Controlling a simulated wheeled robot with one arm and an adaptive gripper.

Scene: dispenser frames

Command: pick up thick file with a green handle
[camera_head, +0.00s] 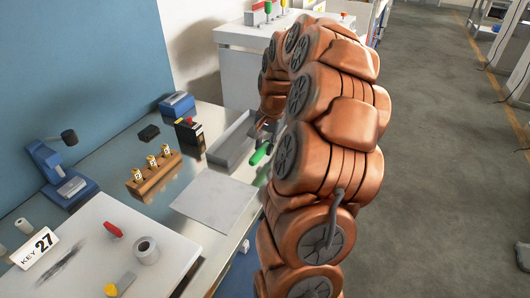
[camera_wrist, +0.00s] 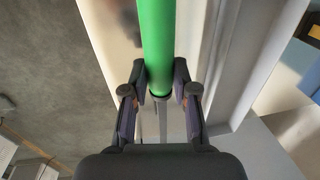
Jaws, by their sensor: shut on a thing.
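The file's green handle (camera_head: 261,153) shows in the head view beside my arm, near the right edge of the workbench. In the wrist view the green handle (camera_wrist: 157,45) runs from the top edge down to between my fingers. My gripper (camera_wrist: 160,95) is shut on the file at the lower end of the handle, where a dark collar and a thin grey shaft show. The rest of the shaft is hidden behind my gripper. In the head view my gripper (camera_head: 262,127) is small and partly hidden by my arm.
A grey tray (camera_head: 222,155) lies beside the handle on the workbench. A wooden block with numbered pieces (camera_head: 154,176), a blue device (camera_head: 58,180) and a flat grey plate (camera_head: 213,200) stand to the left. Open floor (camera_head: 435,130) lies to the right.

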